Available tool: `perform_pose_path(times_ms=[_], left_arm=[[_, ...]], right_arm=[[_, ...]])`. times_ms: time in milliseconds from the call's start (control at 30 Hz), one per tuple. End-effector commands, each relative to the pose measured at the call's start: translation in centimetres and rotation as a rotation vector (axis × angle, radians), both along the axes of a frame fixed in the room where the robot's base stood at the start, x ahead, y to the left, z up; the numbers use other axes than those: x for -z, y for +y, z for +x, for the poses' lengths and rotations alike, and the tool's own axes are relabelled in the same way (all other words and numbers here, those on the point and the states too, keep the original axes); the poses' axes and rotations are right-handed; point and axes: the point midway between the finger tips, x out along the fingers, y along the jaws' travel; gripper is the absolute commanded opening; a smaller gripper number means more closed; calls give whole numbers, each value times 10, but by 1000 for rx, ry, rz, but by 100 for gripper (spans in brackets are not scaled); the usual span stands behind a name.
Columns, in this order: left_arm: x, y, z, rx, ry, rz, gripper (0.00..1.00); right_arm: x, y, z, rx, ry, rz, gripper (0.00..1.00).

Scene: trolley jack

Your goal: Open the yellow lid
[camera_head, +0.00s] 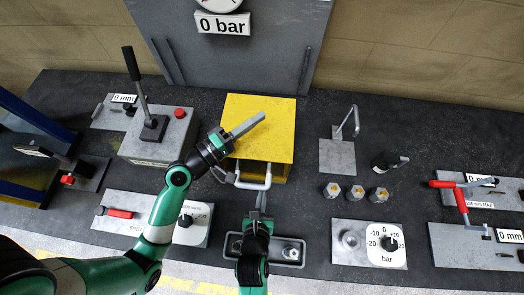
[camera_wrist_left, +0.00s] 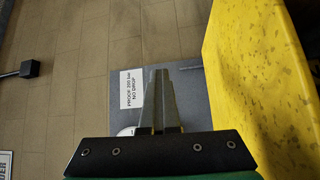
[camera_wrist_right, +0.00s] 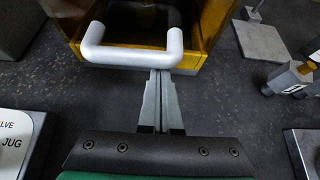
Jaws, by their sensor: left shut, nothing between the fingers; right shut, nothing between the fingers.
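The yellow lid (camera_head: 262,108) is a broad flat panel on a yellow box near the middle of the bench. A pale U-shaped handle (camera_head: 240,184) sits at the box's near side. It also shows in the right wrist view (camera_wrist_right: 130,57), with a dark, amber-walled space behind it. My left gripper (camera_head: 263,116) is shut and empty, its fingers over the lid in the head view. The lid's yellow surface (camera_wrist_left: 270,85) stands to its right in the left wrist view. My right gripper (camera_head: 262,194) is shut and empty just in front of the handle; I cannot tell whether they touch.
A grey lever unit (camera_head: 160,140) stands left of the box. A grey upright panel (camera_head: 270,50) is behind it. To the right are a bracket plate (camera_head: 337,157), several hex fittings (camera_head: 356,193) and a dial plate (camera_head: 386,243). A metal tray (camera_head: 290,252) lies by my right gripper.

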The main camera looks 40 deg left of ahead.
Motion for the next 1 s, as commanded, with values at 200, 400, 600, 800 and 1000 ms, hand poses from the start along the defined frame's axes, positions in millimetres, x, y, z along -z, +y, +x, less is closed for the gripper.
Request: perform_pose_path(times_ms=[200, 400, 600, 800, 1000], left_arm=[[0, 0, 0, 0, 0, 0, 0], [0, 0, 0, 0, 0, 0, 0], [0, 0, 0, 0, 0, 0, 8], [0, 0, 0, 0, 0, 0, 37], [0, 0, 0, 0, 0, 0, 37]], right_arm=[[-8, 1, 1, 1, 0, 1, 0], [-18, 1, 1, 0, 0, 0, 0], [-19, 1, 1, 0, -1, 1, 0], [-19, 1, 2, 0, -1, 1, 0], [-19, 1, 1, 0, -2, 1, 0]])
